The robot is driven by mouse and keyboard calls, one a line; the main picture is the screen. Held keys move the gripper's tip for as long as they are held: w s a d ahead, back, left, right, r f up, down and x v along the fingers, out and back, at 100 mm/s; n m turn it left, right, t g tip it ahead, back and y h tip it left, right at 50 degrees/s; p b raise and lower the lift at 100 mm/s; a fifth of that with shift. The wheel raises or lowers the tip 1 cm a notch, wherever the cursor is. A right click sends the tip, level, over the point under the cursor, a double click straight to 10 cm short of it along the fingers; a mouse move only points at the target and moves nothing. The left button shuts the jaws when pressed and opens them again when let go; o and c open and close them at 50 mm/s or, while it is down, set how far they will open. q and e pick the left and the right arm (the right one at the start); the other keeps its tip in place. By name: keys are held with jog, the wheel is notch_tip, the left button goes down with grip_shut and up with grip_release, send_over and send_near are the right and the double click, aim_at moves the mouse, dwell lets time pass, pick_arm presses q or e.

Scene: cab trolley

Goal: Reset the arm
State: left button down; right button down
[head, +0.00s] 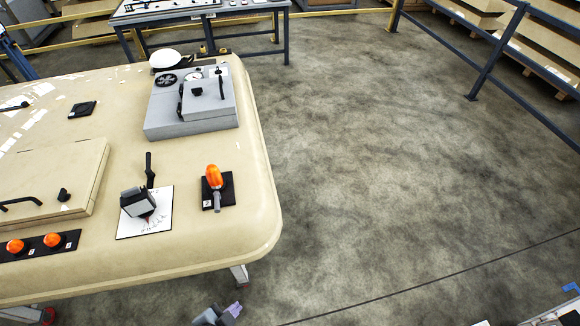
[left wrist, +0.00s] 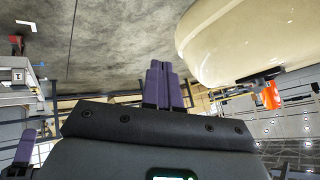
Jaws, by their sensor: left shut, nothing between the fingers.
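My left gripper (head: 236,309) is at the bottom edge of the head view, in front of the trolley's near right corner and apart from it. In the left wrist view its purple fingers (left wrist: 163,84) are together with nothing between them. A purple fingertip (left wrist: 26,146) at the left edge of the left wrist view looks like part of my right gripper; its opening cannot be told. The cream trolley top (head: 255,210) carries a black lever on a white dial plate (head: 133,228) and an orange-handled switch (head: 213,178), which also shows in the left wrist view (left wrist: 270,97).
A grey control box (head: 190,125) stands on the trolley's far part. Two orange knobs (head: 33,244) sit on a black strip at the left. A table (head: 205,12) stands behind. A dark railing (head: 490,60) runs at the upper right. The floor (head: 390,170) right of the trolley is clear.

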pick_arm(q)
jog(key=s+a+r+n+g+y, duration=0.3)
jog(key=s+a+n+g, duration=0.1)
jog(key=s+a+n, duration=0.3)
notch_tip(320, 180, up, 21)
jog(key=w+n+p, duration=0.1)
jog(key=p, duration=2)
jog(key=shift+d+r, duration=0.15)
